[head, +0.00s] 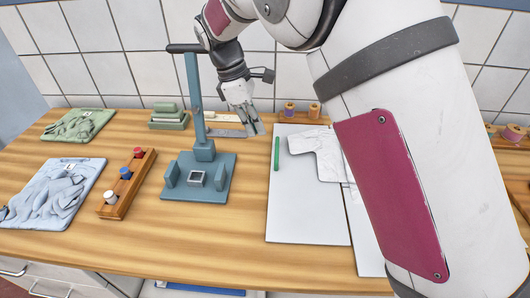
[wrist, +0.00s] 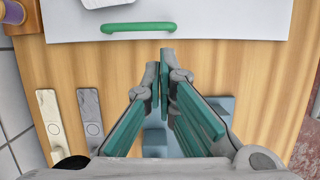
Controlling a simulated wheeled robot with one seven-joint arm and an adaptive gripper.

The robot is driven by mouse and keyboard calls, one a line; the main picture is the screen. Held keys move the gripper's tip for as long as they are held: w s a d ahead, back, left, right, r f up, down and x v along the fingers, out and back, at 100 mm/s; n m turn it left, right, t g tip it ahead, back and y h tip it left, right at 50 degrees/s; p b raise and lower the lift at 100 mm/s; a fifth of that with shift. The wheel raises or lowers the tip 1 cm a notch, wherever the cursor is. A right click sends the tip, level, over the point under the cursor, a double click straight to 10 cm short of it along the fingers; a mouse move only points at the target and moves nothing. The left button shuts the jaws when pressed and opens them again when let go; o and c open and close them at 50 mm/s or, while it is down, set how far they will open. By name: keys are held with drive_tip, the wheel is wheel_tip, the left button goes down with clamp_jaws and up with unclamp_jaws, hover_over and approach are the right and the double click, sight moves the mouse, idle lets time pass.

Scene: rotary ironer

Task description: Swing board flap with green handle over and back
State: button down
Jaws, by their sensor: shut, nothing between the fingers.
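The white folding board's left flap (head: 305,225) lies flat on the wooden table, with a green handle (head: 277,153) along its left edge. A white garment (head: 318,152) lies on the board, partly hidden behind my arm. My gripper (head: 250,122) is shut and empty, to the left of the handle and above the table. In the wrist view, the fingertips of my gripper (wrist: 165,58) point toward the green handle (wrist: 138,27) and are apart from it in the picture. The flap (wrist: 235,22) runs along the top there.
A blue-grey press stand (head: 205,150) is left of the board. Further left are a wooden rack with coloured knobs (head: 127,183), a blue folded garment (head: 52,193) and a green one (head: 78,125). Thread spools (head: 314,110) stand behind the board. Bare table lies between stand and board.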

drive_tip(key=p+x, duration=0.1)
drive_tip(key=x, duration=0.8)
drive_tip(key=shift+w+f, duration=0.2)
drive_tip(key=shift+f, duration=0.15)
drive_tip(key=shift+r, duration=0.1)
